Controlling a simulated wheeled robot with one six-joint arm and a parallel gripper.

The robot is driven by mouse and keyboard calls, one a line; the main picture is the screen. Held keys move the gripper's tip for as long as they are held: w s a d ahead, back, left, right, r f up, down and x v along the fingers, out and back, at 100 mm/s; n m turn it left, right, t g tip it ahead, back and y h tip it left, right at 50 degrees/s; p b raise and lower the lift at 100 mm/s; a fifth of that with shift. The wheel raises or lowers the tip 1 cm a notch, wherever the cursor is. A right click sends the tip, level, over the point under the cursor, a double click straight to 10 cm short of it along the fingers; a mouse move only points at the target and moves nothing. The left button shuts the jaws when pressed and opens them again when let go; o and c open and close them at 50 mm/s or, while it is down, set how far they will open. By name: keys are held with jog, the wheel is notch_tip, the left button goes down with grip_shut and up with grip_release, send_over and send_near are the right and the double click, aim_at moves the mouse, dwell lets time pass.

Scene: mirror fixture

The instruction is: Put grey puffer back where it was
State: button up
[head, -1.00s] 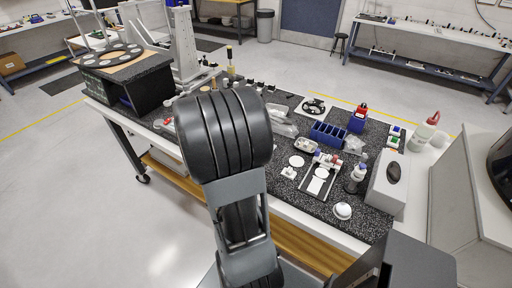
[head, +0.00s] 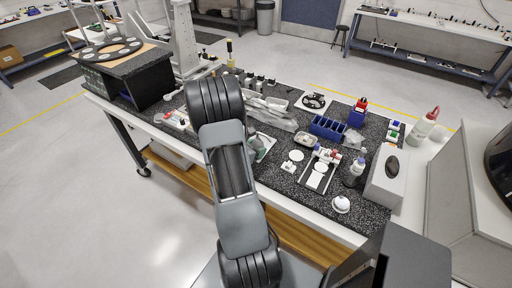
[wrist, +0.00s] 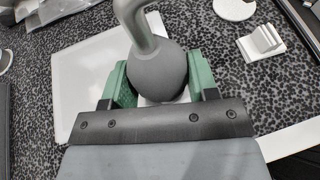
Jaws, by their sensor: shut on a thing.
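The grey puffer (wrist: 160,65) has a round bulb and a bent grey nozzle that runs out of the top of the wrist view. My gripper (wrist: 157,76) has green fingers, one on each side of the bulb, and is shut on it. A white square plate (wrist: 82,75) lies on the speckled tabletop, beneath and to the left of the bulb. I cannot tell whether the bulb touches it.
In the wrist view, a small white stepped block (wrist: 262,42) and a white disc (wrist: 235,8) lie to the right.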

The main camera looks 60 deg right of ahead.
jog(key=shift+f, duration=0.15)
jog(key=shift+f, duration=0.1)
jog(key=o, duration=0.6)
jog(key=shift+o, duration=0.2)
jog(key=shift+r, duration=0.35)
jog(key=a+r+m+t+y, duration=0.2)
jog(key=a+r+m+y, duration=0.2)
jog(key=a, duration=0.8)
jog(key=w+a+r+m+t+y+b, duration=0.1)
jog(key=a+r+m+t+y, duration=0.2)
jog(key=a, duration=1)
jog(key=w+a+r+m+t+y, duration=0.1)
jog(key=a+r+m+y, duration=0.5)
jog(key=a, duration=0.7)
notch_tip(320, 180, up, 4)
jog(key=m+t, duration=0.1)
jog(key=m, duration=0.1)
jog(key=shift+w+r+m+t, duration=0.15)
jog(key=shift+w+m+t, duration=0.15)
jog(key=shift+t, duration=0.1)
